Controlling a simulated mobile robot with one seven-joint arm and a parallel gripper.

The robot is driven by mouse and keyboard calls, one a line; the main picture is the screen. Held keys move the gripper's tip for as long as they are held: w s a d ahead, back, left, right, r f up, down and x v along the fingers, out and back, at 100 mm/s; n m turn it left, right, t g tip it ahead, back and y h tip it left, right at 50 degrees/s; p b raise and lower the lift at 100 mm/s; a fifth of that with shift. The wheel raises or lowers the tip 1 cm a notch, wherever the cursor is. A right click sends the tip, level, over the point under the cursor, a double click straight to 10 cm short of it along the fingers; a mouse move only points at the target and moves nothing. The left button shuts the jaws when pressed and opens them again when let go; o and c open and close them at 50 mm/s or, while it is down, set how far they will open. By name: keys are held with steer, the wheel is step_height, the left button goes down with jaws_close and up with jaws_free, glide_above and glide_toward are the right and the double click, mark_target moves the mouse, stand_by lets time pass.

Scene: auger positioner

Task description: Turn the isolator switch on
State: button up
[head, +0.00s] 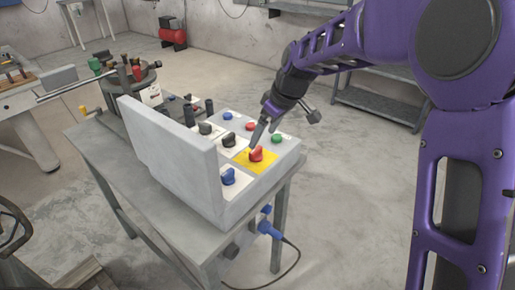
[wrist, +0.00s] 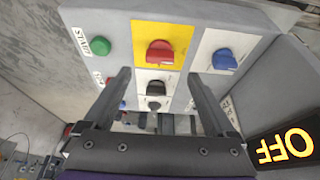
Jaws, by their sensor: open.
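The isolator switch appears to be the red rotary knob (head: 257,154) on a yellow plate, on the sloped panel of a grey control box (head: 283,157). In the wrist view the red knob (wrist: 159,55) sits just beyond the fingertips, roughly centred between them. My gripper (head: 257,140) is over the panel beside the knob, and in the wrist view my gripper (wrist: 159,76) is open and empty. A gap to the knob is visible there; contact cannot be told from the head view. A dark display (wrist: 285,146) glows with "OFF" in yellow letters.
A blue knob (head: 229,177) and a black knob (head: 228,140) neighbour the red one. A green button (head: 277,139) and a red button (head: 250,126) are near my gripper. A tall grey panel (head: 172,155) rises at the box's left. Open floor lies right of the table (head: 110,150).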

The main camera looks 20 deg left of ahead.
mark_target(256, 149)
steer(key=x, duration=0.6)
steer(key=shift+w+a+f, duration=0.1)
steer(key=shift+a+f, duration=0.05)
steer(key=shift+f, duration=0.05)
steer(key=c, duration=1.4)
steer(key=shift+o, duration=0.2)
